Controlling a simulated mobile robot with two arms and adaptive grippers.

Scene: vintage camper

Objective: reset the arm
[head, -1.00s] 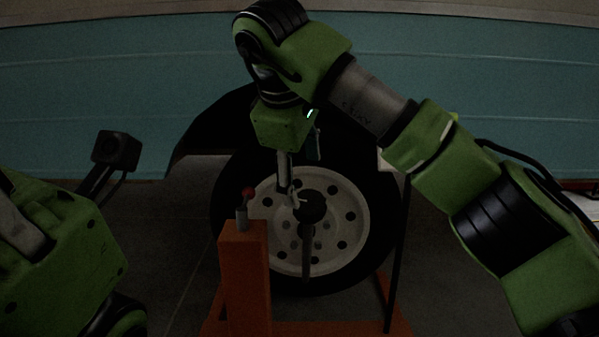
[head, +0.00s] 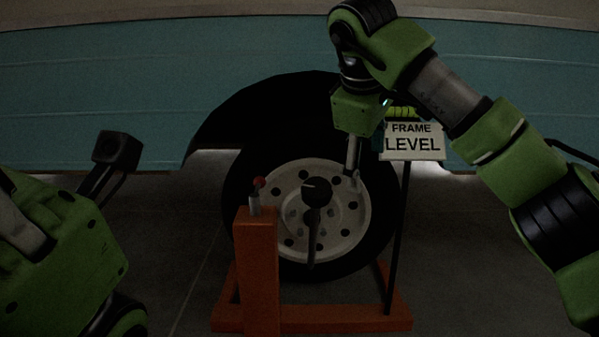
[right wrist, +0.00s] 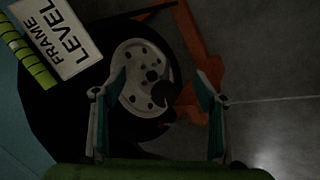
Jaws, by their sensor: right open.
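My right arm comes in from the right in the head view, with its right gripper (head: 354,180) hanging down in front of the right part of the wheel (head: 345,235). In the right wrist view the two fingers of the right gripper (right wrist: 160,95) stand wide apart with nothing between them; the wheel hub (right wrist: 142,78) shows beyond them.
An orange stand (head: 258,270) with a red-tipped lever (head: 258,183) is in front of the wheel. A dark round-headed handle (head: 316,192) stands before the hub. A "FRAME LEVEL" sign (head: 412,143) on a black post is close right of my gripper. The teal camper body (head: 130,80) is behind.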

